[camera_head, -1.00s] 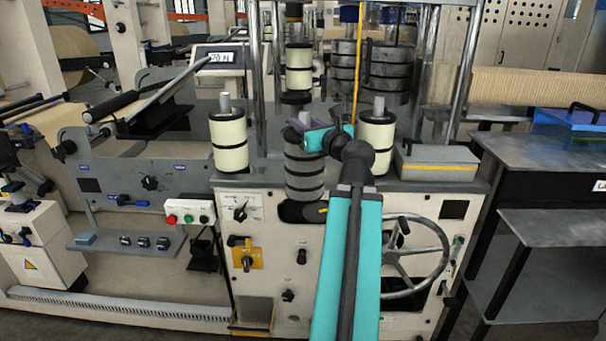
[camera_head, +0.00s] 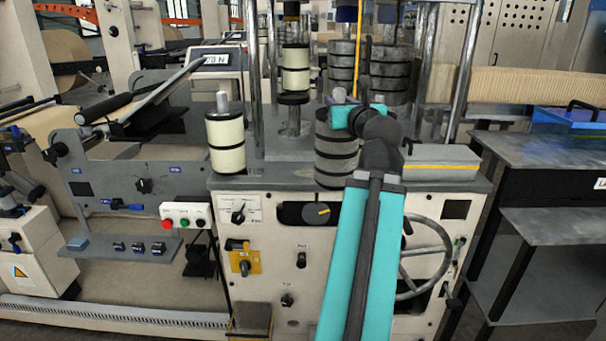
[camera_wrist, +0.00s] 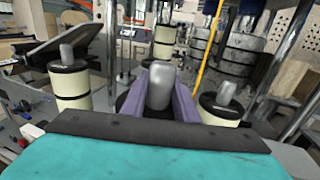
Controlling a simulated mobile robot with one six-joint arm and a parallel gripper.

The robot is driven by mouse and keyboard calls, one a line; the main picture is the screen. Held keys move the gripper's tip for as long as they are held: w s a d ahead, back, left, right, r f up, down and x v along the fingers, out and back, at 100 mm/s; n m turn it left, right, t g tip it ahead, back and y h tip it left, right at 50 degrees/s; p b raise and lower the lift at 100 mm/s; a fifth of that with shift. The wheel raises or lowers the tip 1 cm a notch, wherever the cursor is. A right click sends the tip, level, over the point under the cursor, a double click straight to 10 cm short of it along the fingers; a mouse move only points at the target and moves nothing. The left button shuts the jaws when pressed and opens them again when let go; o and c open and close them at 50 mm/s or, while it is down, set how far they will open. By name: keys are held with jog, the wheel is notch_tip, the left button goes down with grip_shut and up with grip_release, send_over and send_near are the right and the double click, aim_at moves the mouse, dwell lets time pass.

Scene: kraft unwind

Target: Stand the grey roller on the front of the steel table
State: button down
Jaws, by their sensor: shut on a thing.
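The grey roller (camera_head: 335,150), with dark bands, hangs upright below my gripper (camera_head: 341,107) in the head view. My gripper is shut on its metal top pin, which shows between the purple fingers (camera_wrist: 160,92) in the wrist view (camera_wrist: 160,85). The roller's right side is partly behind my arm. Its lower end overlaps the front edge of the machine's grey top; I cannot tell if they touch. The steel table (camera_head: 530,146), bare in front, stands at the right of the head view, apart from the roller.
A cream roller (camera_head: 226,145) stands at the left of the machine's grey top (camera_head: 275,178). Another cream roller (camera_wrist: 220,110) is close right of my gripper in the wrist view. A grey box (camera_head: 440,160) lies to the right. A blue case (camera_head: 565,122) sits on the table's back.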

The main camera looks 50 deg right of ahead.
jog(key=shift+d+r, duration=0.1)
jog(key=shift+r, duration=0.05)
jog(key=shift+w+d+r+p, duration=0.1)
jog(key=shift+w+d+p, duration=0.35)
jog(key=shift+p, duration=0.6)
jog(key=shift+w+d+p, duration=0.3)
jog(key=shift+d+p, duration=0.3)
jog(key=shift+p, duration=0.3)
jog(key=w+d+p, duration=0.1)
jog(key=p, duration=0.3)
jog(key=shift+d, duration=0.2)
jog(key=shift+w+d+f+p, duration=0.25)
jog(key=shift+d+p, duration=0.1)
jog(key=shift+p, duration=0.85)
jog(key=w+d+f+p, duration=0.1)
jog(key=w+d+p, duration=0.2)
jog(key=w+d, duration=0.2)
jog(key=shift+w+d, duration=0.15)
jog(key=shift+d, duration=1.5)
jog(key=shift+w+d+f, duration=0.1)
